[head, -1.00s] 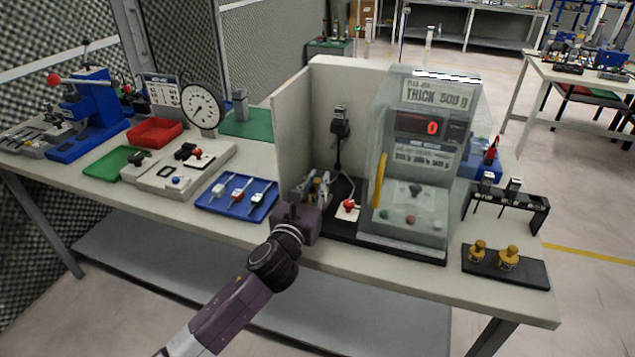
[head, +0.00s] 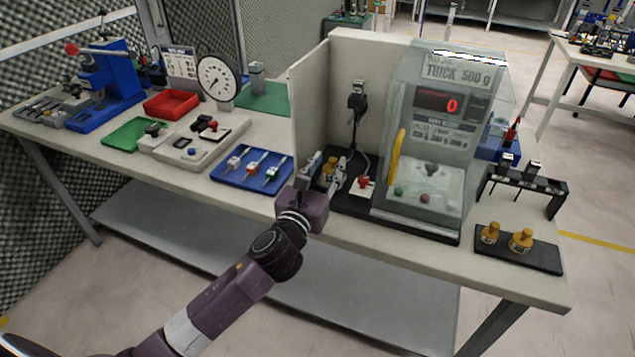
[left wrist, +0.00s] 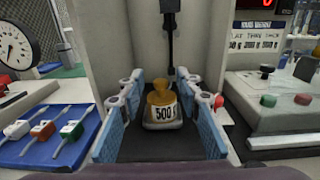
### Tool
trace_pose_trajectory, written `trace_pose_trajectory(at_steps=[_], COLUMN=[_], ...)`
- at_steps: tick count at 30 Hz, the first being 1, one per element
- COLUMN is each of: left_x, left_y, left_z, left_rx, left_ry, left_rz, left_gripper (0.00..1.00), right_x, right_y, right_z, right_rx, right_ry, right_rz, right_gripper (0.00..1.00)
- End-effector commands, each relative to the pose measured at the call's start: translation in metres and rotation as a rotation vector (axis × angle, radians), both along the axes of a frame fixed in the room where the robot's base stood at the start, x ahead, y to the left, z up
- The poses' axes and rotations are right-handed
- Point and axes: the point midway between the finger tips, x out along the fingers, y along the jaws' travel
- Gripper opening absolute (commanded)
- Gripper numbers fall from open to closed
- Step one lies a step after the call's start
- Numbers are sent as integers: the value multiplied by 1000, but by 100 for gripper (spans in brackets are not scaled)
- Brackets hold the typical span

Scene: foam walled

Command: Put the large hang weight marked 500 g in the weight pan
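A brass weight (left wrist: 161,97) with a white label reading 500 g stands upright between the fingers of my left gripper (left wrist: 160,112) in the left wrist view. The blue-padded fingers are apart, with a gap on each side of the weight. In the head view my left gripper (head: 325,168) is at the front of the walled booth, with the brass weight (head: 329,172) partly hidden between its fingers. A dark rod hangs just behind the weight. My right gripper is out of view.
Pale booth walls (head: 308,110) stand left of and behind the gripper. A clear-fronted cabinet (head: 425,205) with a display reading 0 is close on the right. A blue tool tray (head: 225,171) lies to the left. Two more brass weights stand on a black base (head: 547,258) at the right.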

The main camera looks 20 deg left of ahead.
Motion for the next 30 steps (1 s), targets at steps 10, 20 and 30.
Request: trace_pose_trajectory(at_steps=[10, 20, 30], left_x=[-67, -81, -81], left_y=[0, 1, 0], left_z=[-2, 0, 0], left_rx=[2, 0, 0], left_ry=[2, 1, 1], left_rz=[-2, -1, -1], left_gripper=[32, 32, 32], right_x=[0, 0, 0], right_y=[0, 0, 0], right_z=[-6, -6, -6], right_rx=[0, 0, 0], right_ry=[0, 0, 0], right_rz=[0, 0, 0], right_gripper=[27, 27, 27])
